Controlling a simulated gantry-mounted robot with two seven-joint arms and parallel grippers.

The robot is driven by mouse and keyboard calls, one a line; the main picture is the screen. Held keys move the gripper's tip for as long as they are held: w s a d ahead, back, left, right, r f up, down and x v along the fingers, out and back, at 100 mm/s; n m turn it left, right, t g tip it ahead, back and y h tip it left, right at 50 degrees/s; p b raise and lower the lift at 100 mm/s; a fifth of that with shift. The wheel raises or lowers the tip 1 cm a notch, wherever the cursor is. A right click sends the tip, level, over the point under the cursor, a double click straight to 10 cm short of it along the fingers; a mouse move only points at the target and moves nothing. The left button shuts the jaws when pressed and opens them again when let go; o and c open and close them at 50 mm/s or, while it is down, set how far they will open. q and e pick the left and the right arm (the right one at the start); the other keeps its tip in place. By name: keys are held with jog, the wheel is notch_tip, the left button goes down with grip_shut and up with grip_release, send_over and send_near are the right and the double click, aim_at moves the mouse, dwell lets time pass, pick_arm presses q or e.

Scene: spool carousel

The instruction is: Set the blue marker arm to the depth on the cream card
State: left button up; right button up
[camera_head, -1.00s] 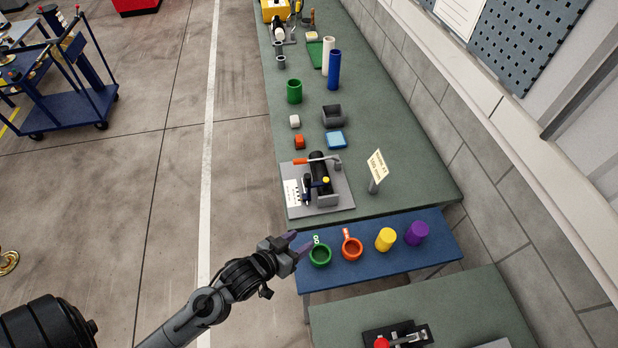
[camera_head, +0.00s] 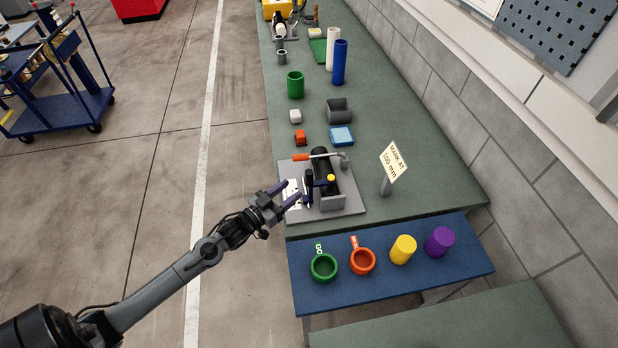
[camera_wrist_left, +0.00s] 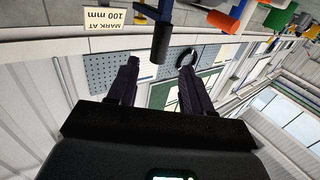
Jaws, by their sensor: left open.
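The cream card (camera_head: 393,162) stands on a small post on the green bench and reads "MARK AT 100 mm"; it shows upside down in the left wrist view (camera_wrist_left: 104,18). Left of it is a grey-plated fixture (camera_head: 350,205) with a black cylinder and a white scale sheet. The blue marker arm (camera_head: 309,184) stands upright by the scale; its dark post also shows in the wrist view (camera_wrist_left: 160,42). My left gripper (camera_head: 291,192) is open, just left of the marker arm. In the wrist view its fingers (camera_wrist_left: 159,68) flank the post's line, with no visible grip. The scale reading is too small to tell.
An orange-handled lever (camera_head: 302,157) and a yellow knob (camera_head: 331,178) sit close to the marker arm. Several blocks and tubes stand farther back on the bench.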

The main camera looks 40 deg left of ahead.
aim_at(306, 178)
pick_arm(q)
jog(key=w, duration=0.6)
jog(key=w+d, duration=0.1)
jog(key=w, duration=0.1)
jog(key=shift+w, duration=0.4)
jog(key=shift+c, duration=0.4)
grip_shut()
